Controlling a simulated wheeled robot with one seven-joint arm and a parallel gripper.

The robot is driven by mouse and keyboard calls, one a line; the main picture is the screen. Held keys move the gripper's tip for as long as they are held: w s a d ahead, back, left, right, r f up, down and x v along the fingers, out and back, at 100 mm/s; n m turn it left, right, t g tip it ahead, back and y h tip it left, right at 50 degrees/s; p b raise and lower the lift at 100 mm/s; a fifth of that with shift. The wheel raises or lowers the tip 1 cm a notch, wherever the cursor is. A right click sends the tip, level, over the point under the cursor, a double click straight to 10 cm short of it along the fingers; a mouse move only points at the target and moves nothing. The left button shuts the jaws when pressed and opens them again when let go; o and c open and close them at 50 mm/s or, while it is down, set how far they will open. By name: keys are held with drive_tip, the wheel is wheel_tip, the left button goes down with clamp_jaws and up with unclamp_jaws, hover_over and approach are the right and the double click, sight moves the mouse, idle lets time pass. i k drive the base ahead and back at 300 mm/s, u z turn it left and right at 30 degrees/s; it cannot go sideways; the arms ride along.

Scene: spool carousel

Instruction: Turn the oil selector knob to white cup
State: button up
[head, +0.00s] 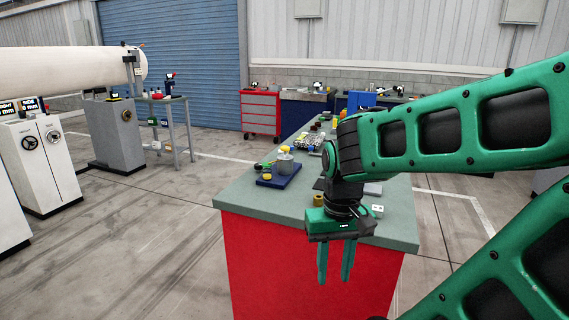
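My gripper (335,280) hangs fingers-down in front of the near edge of the red workbench. Its two green fingers are apart with nothing between them. I cannot make out an oil selector knob or a white cup for certain at this size. A blue tray (290,180) on the bench's left side carries a grey metal pot (285,163) and small yellow pieces. A small white block (377,211) with dark dots sits right of my gripper's wrist. My arm and wrist hide part of the bench top.
The red workbench (300,255) has a green-grey top, with small tools and parts crowded farther back. White cabinets with handwheels (30,143), a large pale cylinder (60,72) and a side table (165,101) stand at left. The floor between is clear.

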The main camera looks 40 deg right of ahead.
sight(258, 166)
drive_tip(key=z, duration=0.15)
drive_tip(key=i, duration=1)
drive_tip(key=u, duration=0.1)
